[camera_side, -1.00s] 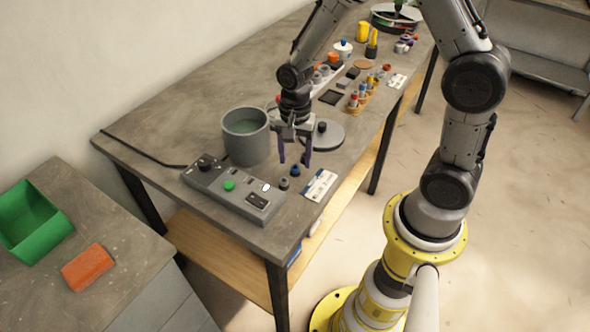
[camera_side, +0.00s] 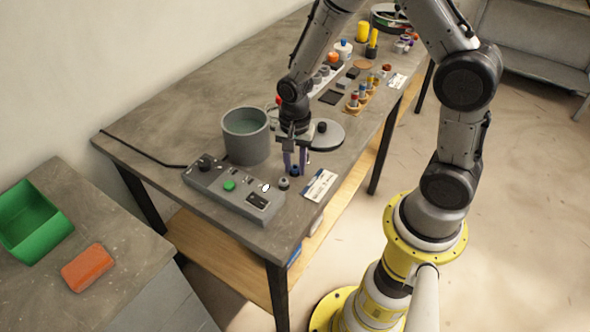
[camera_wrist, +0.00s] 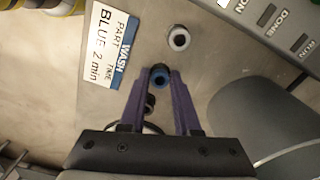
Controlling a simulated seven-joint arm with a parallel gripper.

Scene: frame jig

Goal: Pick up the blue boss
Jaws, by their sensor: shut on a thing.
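The blue boss (camera_wrist: 160,76) is a small dark blue ring-like part between the fingertips of my gripper (camera_wrist: 159,80) in the wrist view. In the side view the boss (camera_side: 295,169) shows low between the purple fingers of my gripper (camera_side: 296,166), at or just above the table top; I cannot tell which. The fingers are shut on it. A grey boss (camera_wrist: 179,38) stands apart from it, and it also shows in the side view (camera_side: 283,184).
A grey control box (camera_side: 232,190) and a grey pot (camera_side: 246,135) stand close by. A round grey plate with a black knob (camera_side: 325,136) lies behind the gripper.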

